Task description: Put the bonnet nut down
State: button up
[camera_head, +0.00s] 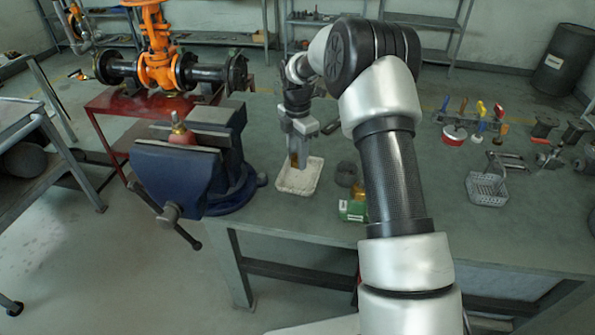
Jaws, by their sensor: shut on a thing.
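My gripper (298,158) points down over a small white tray (284,186) on the workbench. It is shut on a small brass-coloured piece, which looks like the bonnet nut (293,160). The fingers hide part of the nut. The nut is over or inside the tray; I cannot tell whether it touches the tray's bottom.
A blue vise (185,175) left of the tray holds a reddish part (180,131). A dark ring (346,174) and a green box (352,209) are right of the tray. An orange valve (155,50) stands behind.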

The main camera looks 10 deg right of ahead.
aim_at(297, 177)
notch_tip(297, 177, down, 5)
dwell(0.3)
jog(key=shift+b, duration=0.3)
